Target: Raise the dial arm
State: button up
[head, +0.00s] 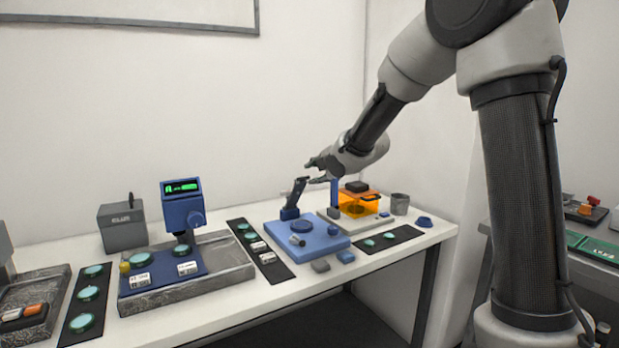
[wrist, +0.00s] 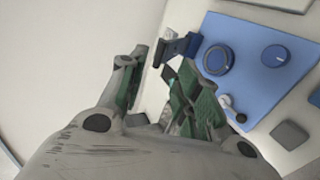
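A blue base plate (head: 318,238) on the white table carries a round blue disc (head: 302,226), a small knob, and a dark upright arm on a blue foot, which looks like the dial arm (head: 297,191). The dial arm leans slightly to the right. My gripper (head: 314,171) is above and just right of the arm's top; contact cannot be told. In the wrist view, my gripper (wrist: 165,64) has its green-padded fingers apart, with a blue and dark part of the arm (wrist: 178,47) just beyond the tips. Nothing is clearly held between the fingers.
An orange transparent box (head: 357,204) and a blue post stand right behind the plate. A grey cup (head: 400,204) is farther right. A blue gauge with a green display (head: 181,203) stands left. Dark strips with green discs (head: 262,249) flank the plate.

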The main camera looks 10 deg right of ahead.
jog(key=v, duration=0.4)
jog(key=shift+s, duration=0.15)
